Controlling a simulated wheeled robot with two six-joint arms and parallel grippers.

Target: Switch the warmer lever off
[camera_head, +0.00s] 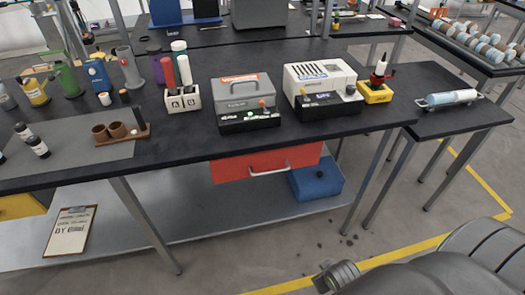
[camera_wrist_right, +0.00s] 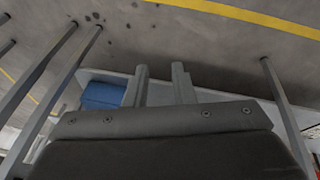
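Two bench units stand on the black table. A grey box with a handle (camera_head: 243,91) has a black front panel (camera_head: 249,122) with a small red-tipped lever (camera_head: 262,103) standing up and green lit marks. To its right a white slotted box (camera_head: 319,80) has a black front panel (camera_head: 328,107) with small controls too small to read. I cannot tell for certain which is the warmer. My right gripper (camera_wrist_right: 160,70) is open and empty in the right wrist view, low in front of the table. It shows at the bottom right in the head view (camera_head: 337,277). My left gripper is out of view.
Under the tabletop are a red drawer (camera_head: 262,163) and a blue box (camera_head: 317,179). Table legs flank open floor.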

